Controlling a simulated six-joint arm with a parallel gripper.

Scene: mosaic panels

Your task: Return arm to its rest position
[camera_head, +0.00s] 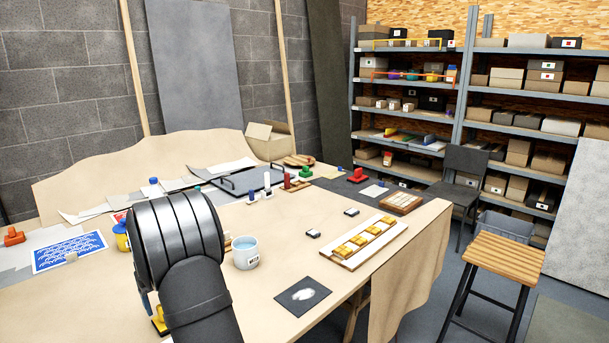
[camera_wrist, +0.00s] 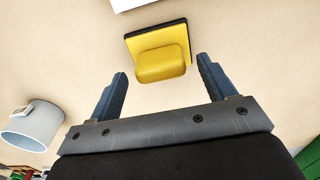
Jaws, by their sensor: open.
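My gripper (camera_wrist: 162,66) shows in the wrist view with its two blue fingers wide apart and nothing between them. A yellow block with a dark-edged yellow base (camera_wrist: 162,62) lies on the table just beyond the fingertips, apart from them. In the head view my dark arm fills the lower left and hides most of the gripper. A small yellow piece (camera_head: 158,326) shows at the arm's left edge there.
A pale mug (camera_head: 245,253) stands right of my arm; a mug also shows in the wrist view (camera_wrist: 38,126). A dark square with a white patch (camera_head: 303,296) and a tray of yellow blocks (camera_head: 393,228) lie farther right. A blue-patterned sheet (camera_head: 68,252) lies left. Bare tabletop separates them.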

